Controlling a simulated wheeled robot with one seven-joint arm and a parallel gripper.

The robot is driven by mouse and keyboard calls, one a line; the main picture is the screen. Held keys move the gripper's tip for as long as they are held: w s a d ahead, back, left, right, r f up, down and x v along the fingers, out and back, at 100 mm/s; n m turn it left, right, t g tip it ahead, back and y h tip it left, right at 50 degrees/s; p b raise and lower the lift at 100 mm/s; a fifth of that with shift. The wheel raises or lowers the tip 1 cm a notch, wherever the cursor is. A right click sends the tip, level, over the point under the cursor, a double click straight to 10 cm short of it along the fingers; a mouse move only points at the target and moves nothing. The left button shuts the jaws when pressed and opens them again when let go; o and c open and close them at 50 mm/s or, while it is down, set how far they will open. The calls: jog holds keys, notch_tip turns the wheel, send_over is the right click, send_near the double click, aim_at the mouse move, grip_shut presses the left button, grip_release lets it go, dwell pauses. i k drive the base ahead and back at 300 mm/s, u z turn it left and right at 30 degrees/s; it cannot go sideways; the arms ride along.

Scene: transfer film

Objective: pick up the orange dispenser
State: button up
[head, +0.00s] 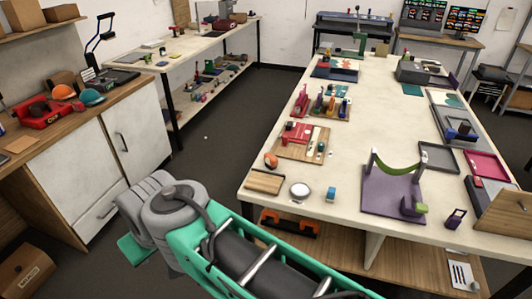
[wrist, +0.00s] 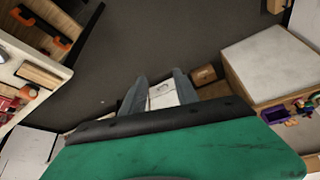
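A small rounded orange object (head: 271,160), which looks like the orange dispenser, sits at the left edge of the long white table, behind a wooden tray (head: 265,181). In the wrist view, a small orange shape (wrist: 31,92) at the left edge may be the same object. My gripper (wrist: 160,82) shows in the wrist view with its two grey fingers apart and nothing held between them. It points down over the dark floor, away from the dispenser. In the head view, my arm crosses the lower middle, to the left of the table.
A black-and-orange item (head: 290,222) lies on the shelf below. A white cabinet (head: 137,137) stands at left.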

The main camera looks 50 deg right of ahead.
aim_at(271, 161)
jog(key=z, duration=0.6)
jog(key=i, duration=1.15)
jog(key=z, duration=0.6)
